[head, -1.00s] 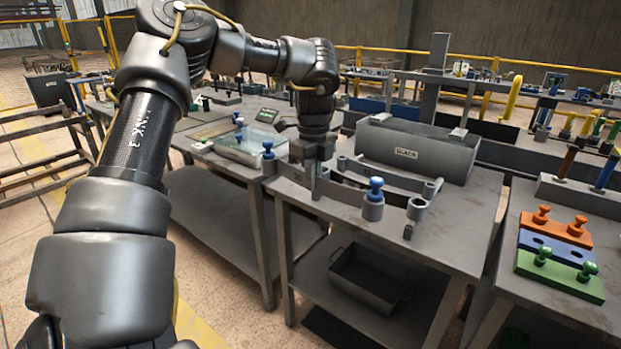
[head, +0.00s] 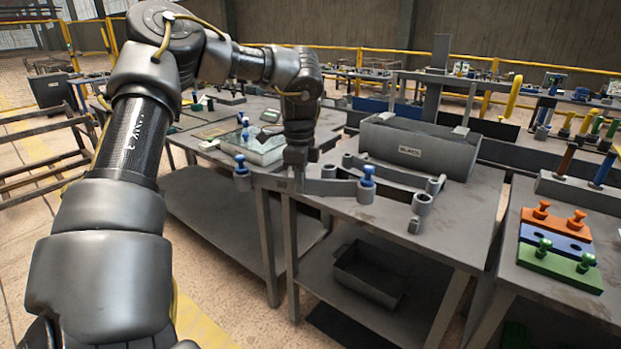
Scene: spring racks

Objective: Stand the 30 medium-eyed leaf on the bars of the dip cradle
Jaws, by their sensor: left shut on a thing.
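My left gripper (head: 298,178) is shut on a long grey leaf (head: 338,187), held level above the front left of the middle table. The leaf has a round eye at each end, each with a blue knobbed plug in it. A mark shows beside the jaws, too small to read surely. The fingers hide part of the leaf's middle. A low grey frame with bars and short round uprights (head: 422,204), which looks like the dip cradle, stands on the table to the right of the gripper. The leaf's right end is near its left side, apparently above the tabletop. My right gripper is not in view.
A grey trough labelled BLACK (head: 418,147) stands behind the frame. The table's front right (head: 455,235) is clear. A grey bin (head: 370,275) sits on the lower shelf. Orange, blue and green blocks (head: 562,240) lie on the right table. A glass-topped case (head: 255,148) is behind left.

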